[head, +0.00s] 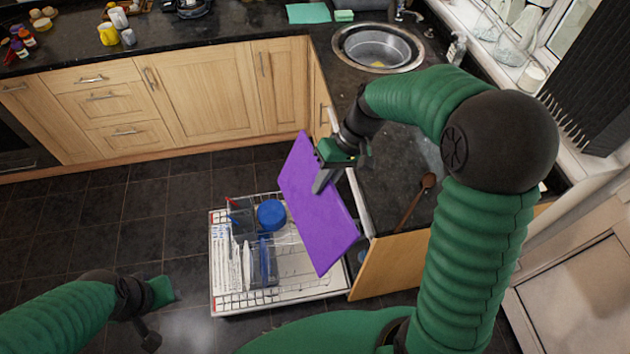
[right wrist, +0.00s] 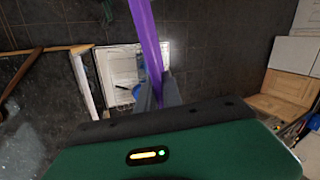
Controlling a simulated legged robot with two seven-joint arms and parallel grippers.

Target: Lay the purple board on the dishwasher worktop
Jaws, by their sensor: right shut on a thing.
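The purple board (head: 315,205) is tilted, hanging in the air over the open dishwasher's pulled-out rack, left of the worktop edge. My right gripper (head: 322,182) is shut on the board near its upper right edge. In the right wrist view the board (right wrist: 147,40) shows edge-on between the fingers (right wrist: 158,95). The dark granite dishwasher worktop (head: 392,170) lies to the right, partly hidden by my right arm. My left gripper (head: 155,312) is low at the left, away from the board; its fingers are unclear.
The dishwasher rack (head: 225,300) holds white plates and a blue bowl (head: 271,213). A wooden spoon (head: 415,200) lies on the worktop. A sink (head: 378,47) is set in the far end, with a soap bottle (head: 456,48) near it. Bare worktop shows between sink and spoon.

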